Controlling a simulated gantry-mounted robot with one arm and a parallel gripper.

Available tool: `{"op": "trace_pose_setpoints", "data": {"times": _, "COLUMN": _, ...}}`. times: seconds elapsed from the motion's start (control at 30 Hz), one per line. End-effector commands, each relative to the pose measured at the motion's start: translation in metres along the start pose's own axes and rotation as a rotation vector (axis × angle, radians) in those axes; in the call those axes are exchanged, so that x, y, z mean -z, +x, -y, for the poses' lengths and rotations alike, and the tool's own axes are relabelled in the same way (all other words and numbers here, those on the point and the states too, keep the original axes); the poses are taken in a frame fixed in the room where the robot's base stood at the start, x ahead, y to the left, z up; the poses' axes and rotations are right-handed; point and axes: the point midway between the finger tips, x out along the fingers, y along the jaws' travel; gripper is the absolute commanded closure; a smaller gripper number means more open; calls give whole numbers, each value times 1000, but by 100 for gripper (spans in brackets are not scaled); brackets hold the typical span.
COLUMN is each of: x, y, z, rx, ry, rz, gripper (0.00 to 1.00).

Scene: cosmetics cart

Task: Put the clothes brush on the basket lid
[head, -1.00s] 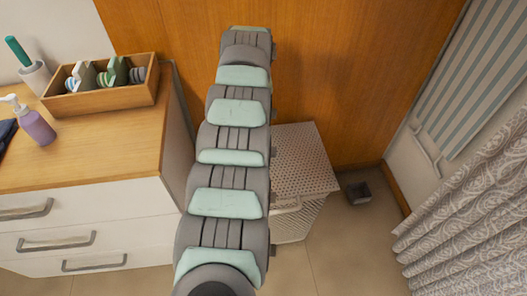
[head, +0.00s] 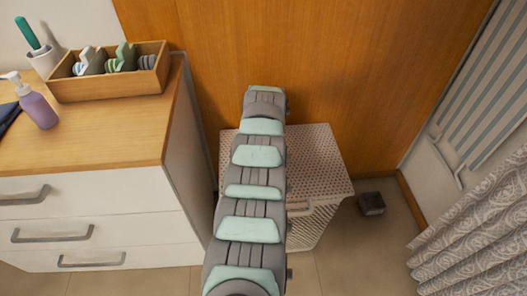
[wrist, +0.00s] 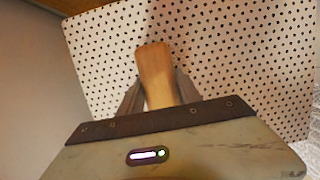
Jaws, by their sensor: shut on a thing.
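The basket lid (head: 318,165) is a white, perforated top on a basket standing on the floor beside the dresser. In the wrist view the dotted lid (wrist: 100,45) fills most of the background. My gripper (wrist: 158,88) is shut on the clothes brush (wrist: 154,62), whose light wooden end sticks out past the fingers over the lid. I cannot tell whether the brush touches the lid. The gripper and brush are hidden in the head view.
The white dresser (head: 80,150) with a wooden top stands to the left, holding a wooden box (head: 115,88) and a lotion bottle (head: 37,105). A wooden panel (head: 370,70) is behind the basket. A small dark box (head: 371,204) and a patterned curtain (head: 480,230) are to the right.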

Motion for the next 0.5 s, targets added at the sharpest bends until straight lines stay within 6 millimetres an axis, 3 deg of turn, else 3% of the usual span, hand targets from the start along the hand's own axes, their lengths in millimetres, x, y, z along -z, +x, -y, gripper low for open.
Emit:
{"op": "trace_pose_setpoints", "data": {"times": 0.07, "x": 4, "y": 14, "z": 1, "rx": 0, "ry": 2, "rz": 0, "gripper": 100}}
{"op": "trace_pose_setpoints", "data": {"times": 0.43, "x": 4, "y": 16, "z": 0, "rx": 0, "ry": 0, "rz": 1, "gripper": 100}}
{"op": "trace_pose_setpoints", "data": {"times": 0.47, "x": 4, "y": 15, "z": 0, "rx": 0, "ry": 0, "rz": 1, "gripper": 58}}
{"op": "trace_pose_setpoints", "data": {"times": 0.5, "x": 4, "y": 14, "z": 0, "rx": 0, "ry": 0, "rz": 1, "gripper": 54}}
